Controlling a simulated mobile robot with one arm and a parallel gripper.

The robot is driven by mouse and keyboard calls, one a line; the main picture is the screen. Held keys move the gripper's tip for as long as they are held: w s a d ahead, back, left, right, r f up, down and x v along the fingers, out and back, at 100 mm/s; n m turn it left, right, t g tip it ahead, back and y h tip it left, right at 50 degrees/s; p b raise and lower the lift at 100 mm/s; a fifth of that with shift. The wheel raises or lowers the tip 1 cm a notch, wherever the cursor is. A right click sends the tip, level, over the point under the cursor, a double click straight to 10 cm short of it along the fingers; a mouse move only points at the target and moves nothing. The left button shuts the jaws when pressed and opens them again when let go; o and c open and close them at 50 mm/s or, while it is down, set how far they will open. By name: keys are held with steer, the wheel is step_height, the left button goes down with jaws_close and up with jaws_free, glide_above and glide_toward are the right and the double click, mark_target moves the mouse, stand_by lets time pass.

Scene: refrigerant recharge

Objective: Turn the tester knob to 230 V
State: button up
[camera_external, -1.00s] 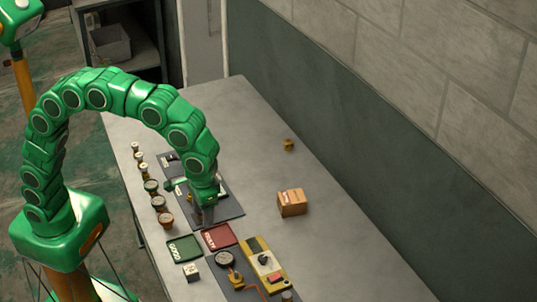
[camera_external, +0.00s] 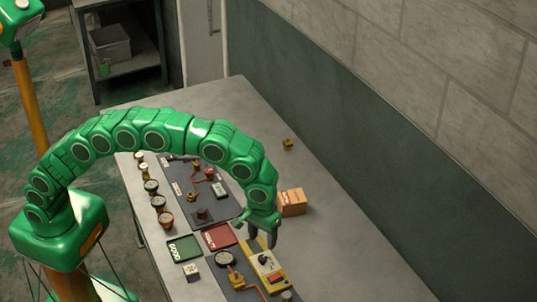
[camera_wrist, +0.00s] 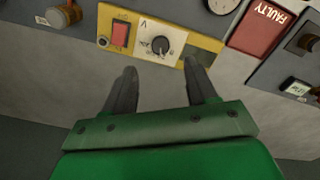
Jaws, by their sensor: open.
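The yellow tester (camera_external: 264,262) stands at the near part of the bench. The marks around the knob are too small to read. My gripper (camera_external: 261,243) is above the far end of the tester in the external view. In the wrist view my gripper (camera_wrist: 162,75) is open and empty, its two fingers apart, with the knob just beyond and between the tips.
A red tray marked FAULTY (camera_wrist: 262,25) and a green tray (camera_external: 184,248) lie beside the tester. A round gauge (camera_external: 225,259) and an orange hose (camera_external: 252,289) are close by. A cardboard box (camera_external: 292,202) stands behind.

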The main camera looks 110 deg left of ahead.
mark_target(263, 257)
steer(key=shift+f, duration=3.95)
steer(key=c, duration=1.1)
steer(key=shift+o, duration=0.2)
